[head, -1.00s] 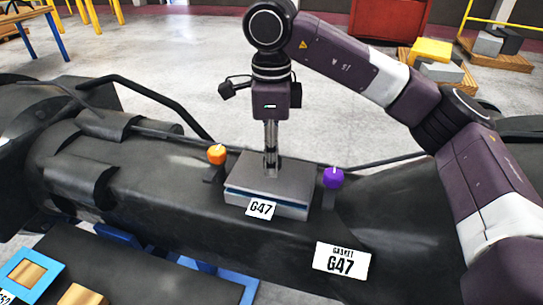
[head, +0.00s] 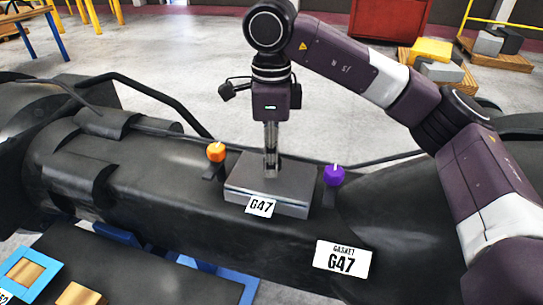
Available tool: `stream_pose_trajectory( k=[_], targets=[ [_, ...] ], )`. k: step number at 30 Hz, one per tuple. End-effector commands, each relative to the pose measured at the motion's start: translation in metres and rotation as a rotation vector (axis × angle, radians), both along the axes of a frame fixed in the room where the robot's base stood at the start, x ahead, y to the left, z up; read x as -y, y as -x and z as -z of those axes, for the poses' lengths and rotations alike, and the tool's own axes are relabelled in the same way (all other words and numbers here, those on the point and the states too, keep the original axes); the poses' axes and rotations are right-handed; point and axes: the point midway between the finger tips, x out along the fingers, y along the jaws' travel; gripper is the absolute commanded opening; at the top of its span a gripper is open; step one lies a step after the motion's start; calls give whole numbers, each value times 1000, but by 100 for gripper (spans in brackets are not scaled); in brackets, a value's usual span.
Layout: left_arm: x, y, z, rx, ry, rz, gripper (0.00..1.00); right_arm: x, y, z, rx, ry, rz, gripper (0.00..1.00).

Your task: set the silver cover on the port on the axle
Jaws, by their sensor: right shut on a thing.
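The silver cover (head: 240,190), a flat grey box-like lid with a G47 tag (head: 261,206) on its front, lies level on top of the dark axle (head: 150,185). It sits between an orange knob (head: 216,152) and a purple knob (head: 334,176). My right gripper (head: 271,172) points straight down and is shut on the cover at the middle of its top. The port is hidden under the cover, and no gap shows along the cover's front edge. My left gripper is not in view.
A sign reading GASKET G47 (head: 342,260) is on the axle's front. A dark bench (head: 150,270) at lower left holds a blue square frame (head: 47,269). Dark bent pipes (head: 160,99) rise behind the axle. Pallets with blocks (head: 428,74) stand far right on open floor.

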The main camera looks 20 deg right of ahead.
Motion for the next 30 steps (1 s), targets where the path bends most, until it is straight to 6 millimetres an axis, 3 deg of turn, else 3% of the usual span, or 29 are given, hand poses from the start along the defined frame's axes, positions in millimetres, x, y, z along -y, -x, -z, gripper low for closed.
stream_pose_trajectory(
  k=[5,6,11,22,30],
  targets=[
    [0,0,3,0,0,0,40,0,0,2,3,-1,0,2],
    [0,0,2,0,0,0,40,0,0,1,3,-1,0,30],
    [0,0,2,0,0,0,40,0,0,2,1,-1,0,46],
    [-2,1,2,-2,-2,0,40,0,0,-4,0,0,0,46],
    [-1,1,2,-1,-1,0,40,0,-1,-52,6,0,1,46]
  ],
)
